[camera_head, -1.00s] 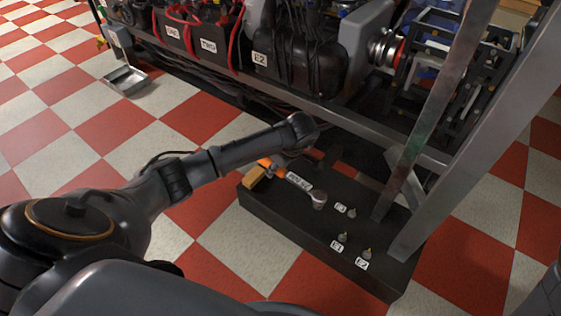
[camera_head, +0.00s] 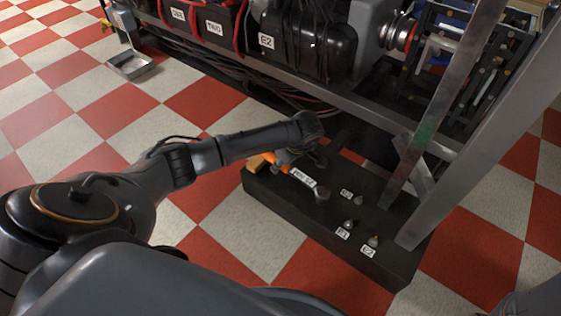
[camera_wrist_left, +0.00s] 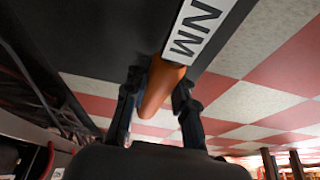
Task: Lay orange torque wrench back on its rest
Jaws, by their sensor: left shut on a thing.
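The torque wrench (camera_head: 303,178) has an orange handle, a white label on its shaft and a grey head at its lower right end. It appears over the left part of the black platform (camera_head: 300,218). I cannot tell whether it touches the platform. My left gripper (camera_head: 285,160) is shut on the orange handle. The left wrist view shows the handle (camera_wrist_left: 160,88) between the two dark fingers (camera_wrist_left: 157,105), with a white label marked NM beyond. My right gripper is not in view.
Several small grey fittings with labels, among them E1 (camera_head: 348,225) and E2 (camera_head: 374,240), stand on the platform's right part. A metal frame with slanted posts (camera_head: 435,130) rises behind and right. Checkered floor (camera_head: 225,235) lies open in front.

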